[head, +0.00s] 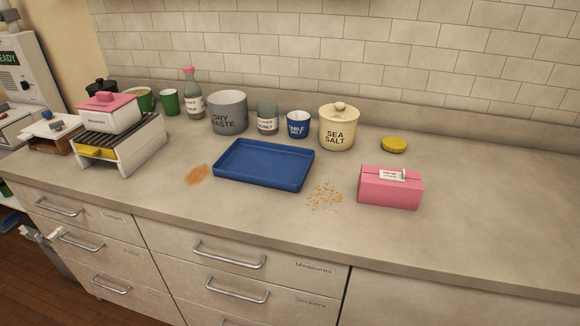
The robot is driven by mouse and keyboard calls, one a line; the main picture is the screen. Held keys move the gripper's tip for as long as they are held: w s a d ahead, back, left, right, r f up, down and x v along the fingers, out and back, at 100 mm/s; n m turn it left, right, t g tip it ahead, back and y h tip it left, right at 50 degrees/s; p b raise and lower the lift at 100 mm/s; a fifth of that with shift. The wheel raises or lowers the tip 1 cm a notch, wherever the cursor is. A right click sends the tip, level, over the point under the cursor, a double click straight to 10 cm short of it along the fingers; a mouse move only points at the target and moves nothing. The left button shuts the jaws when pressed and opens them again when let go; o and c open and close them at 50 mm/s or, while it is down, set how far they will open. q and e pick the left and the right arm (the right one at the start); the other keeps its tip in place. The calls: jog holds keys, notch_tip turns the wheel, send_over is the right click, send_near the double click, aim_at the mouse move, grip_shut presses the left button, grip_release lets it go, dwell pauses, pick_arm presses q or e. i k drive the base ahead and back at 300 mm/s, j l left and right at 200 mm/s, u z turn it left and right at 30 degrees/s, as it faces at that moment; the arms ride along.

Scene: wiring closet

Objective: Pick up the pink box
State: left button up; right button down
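The pink box (390,188) sits on the countertop toward the right, in front of the yellow lid. It is a closed-looking block with a small white label on its upper face. It stands apart from the things around it, and nothing covers it. Neither of my grippers shows in the head view.
A blue tray (263,166) lies left of the box, with scattered crumbs (324,196) between them. A sea salt jar (338,128) and a yellow lid (394,145) stand behind. A grey dry waste pot (228,113) stands further left. The counter (490,215) right of the box is clear.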

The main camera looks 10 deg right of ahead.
aim_at(407, 195)
jog(key=i+j, duration=0.15)
jog(key=j, duration=0.2)
jog(key=i+j, duration=0.15)
jog(key=j, duration=0.15)
jog(key=i+j+z, duration=0.1)
jog(key=j, duration=0.25)
jog(key=i+j+z, duration=0.15)
jog(key=z, duration=1.4)
